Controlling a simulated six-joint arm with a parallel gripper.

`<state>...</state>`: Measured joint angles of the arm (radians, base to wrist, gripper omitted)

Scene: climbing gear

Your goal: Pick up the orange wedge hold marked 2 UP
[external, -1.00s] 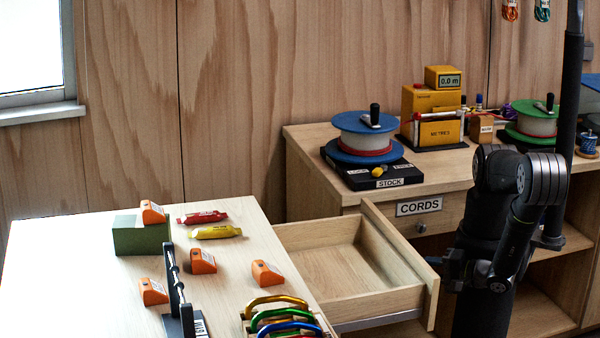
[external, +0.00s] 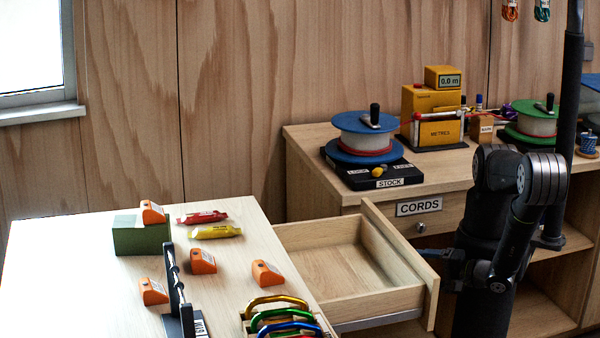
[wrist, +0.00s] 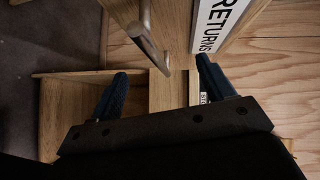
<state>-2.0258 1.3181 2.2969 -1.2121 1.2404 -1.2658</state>
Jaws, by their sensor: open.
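Several orange wedge holds stand at the left table in the external view. One wedge (external: 152,213) sits on a green block (external: 141,238).
The open wooden drawer (external: 398,302) is empty where I see inside. The wrist view shows a metal bar handle (wrist: 150,42) and a RETURNS label (wrist: 212,25).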

